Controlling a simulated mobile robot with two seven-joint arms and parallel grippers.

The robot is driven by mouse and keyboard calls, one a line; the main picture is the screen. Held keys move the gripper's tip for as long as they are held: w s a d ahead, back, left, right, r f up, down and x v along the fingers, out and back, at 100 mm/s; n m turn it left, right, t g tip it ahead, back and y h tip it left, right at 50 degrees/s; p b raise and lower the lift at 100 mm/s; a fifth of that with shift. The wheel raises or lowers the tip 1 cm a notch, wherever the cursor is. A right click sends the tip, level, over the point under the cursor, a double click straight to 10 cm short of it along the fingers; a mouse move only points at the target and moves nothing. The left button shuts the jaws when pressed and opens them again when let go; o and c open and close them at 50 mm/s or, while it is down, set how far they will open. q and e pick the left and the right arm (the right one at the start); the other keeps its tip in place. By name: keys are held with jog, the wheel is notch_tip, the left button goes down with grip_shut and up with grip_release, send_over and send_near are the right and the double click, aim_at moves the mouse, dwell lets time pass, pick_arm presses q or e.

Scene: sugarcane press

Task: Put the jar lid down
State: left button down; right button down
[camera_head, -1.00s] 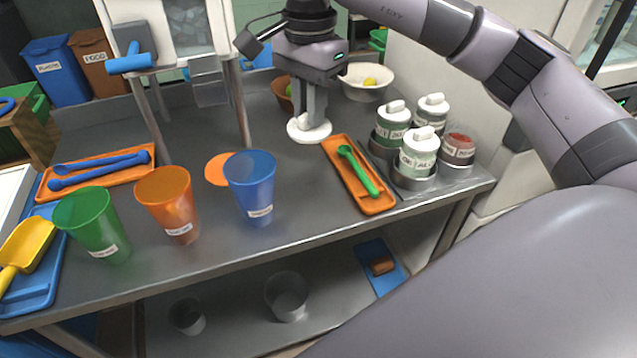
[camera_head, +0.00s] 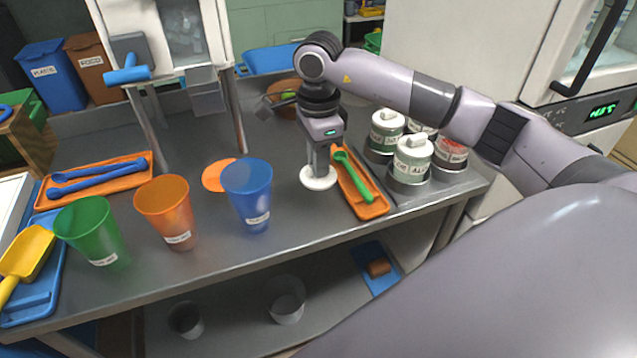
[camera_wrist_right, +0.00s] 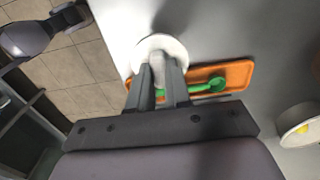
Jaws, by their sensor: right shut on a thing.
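The white round jar lid (camera_head: 318,178) is at the steel table's top, between the blue cup and the orange tray. My right gripper (camera_head: 319,168) points down from above and is shut on the lid's knob. In the right wrist view the lid (camera_wrist_right: 152,48) shows between the two fingers of the gripper (camera_wrist_right: 158,72), beside the orange tray. Whether the lid touches the table or hangs just above it I cannot tell. Several jars (camera_head: 410,165) stand at the right end, and one with reddish contents (camera_head: 452,152) shows no white lid. My left gripper is not in view.
The orange tray (camera_head: 374,209) with a green spoon (camera_head: 354,178) lies close right of the lid. A blue cup (camera_head: 249,196), an orange cup (camera_head: 166,213) and a green cup (camera_head: 92,232) stand to the left. Bare table (camera_head: 285,215) lies between blue cup and lid.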

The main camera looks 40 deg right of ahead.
notch_tip(320, 180, down, 6)
jog(key=shift+f, duration=0.25)
jog(key=shift+f, duration=0.2)
jog(key=c, duration=1.1)
grip_release()
jog(key=shift+r, duration=0.1)
